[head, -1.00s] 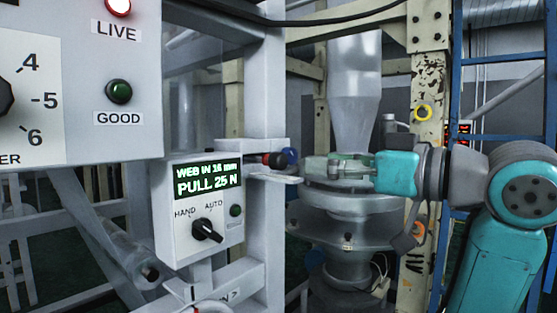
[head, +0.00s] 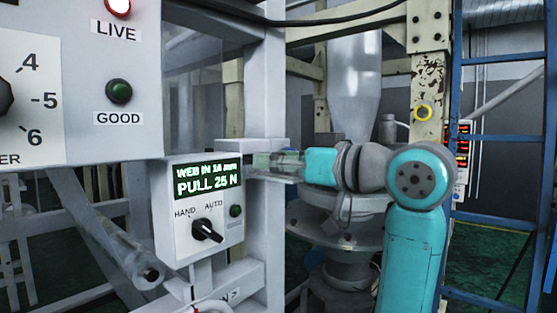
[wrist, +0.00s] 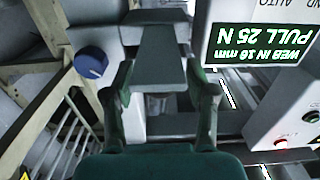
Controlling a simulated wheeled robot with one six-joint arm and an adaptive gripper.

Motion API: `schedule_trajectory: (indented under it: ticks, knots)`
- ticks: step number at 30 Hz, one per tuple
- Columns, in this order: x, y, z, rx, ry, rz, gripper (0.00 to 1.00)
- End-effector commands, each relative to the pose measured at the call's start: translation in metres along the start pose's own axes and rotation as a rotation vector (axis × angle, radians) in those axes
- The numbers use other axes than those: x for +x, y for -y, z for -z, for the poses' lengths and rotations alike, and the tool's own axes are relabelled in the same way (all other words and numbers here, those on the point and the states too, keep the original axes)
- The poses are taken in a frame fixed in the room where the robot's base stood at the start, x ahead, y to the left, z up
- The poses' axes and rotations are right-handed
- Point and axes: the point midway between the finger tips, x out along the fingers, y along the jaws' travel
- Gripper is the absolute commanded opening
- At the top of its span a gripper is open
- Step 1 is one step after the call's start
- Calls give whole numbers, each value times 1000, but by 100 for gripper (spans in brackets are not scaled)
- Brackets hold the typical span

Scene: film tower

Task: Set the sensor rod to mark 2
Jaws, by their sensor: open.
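My gripper (head: 276,161) is open, beside the white upright post and just right of the display box. In the wrist view my gripper (wrist: 163,78) has its two dark fingers apart, with a grey tapered piece (wrist: 158,58) between and beyond them. I cannot tell whether this piece is part of the sensor rod or its mount. A blue knob (wrist: 91,62) is left of the fingers, outside them. In the head view my gripper covers the place of the rod end and blue knob. No marks on the rod are readable.
The display box (head: 206,210) reads WEB IN 16 mm, PULL 25 N, and has a HAND/AUTO switch (head: 207,230). A larger panel (head: 80,90) with LIVE and GOOD lamps is upper left. A worn beige column (head: 428,100) and blue ladder frame (head: 548,110) are at right.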

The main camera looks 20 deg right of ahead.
Motion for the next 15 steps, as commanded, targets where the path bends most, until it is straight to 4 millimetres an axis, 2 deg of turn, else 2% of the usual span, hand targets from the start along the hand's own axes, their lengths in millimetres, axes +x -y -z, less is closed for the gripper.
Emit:
schedule_trajectory:
  ticks: [1, 6, 8, 15]
  knots:
    - [0, 0, 0, 0, 0, 0, 54]
    - [0, 0, 0, 0, 0, 0, 12]
    - [0, 0, 0, 0, 0, 0, 0]
    - [-4, 0, 0, -1, -1, -1, 0]
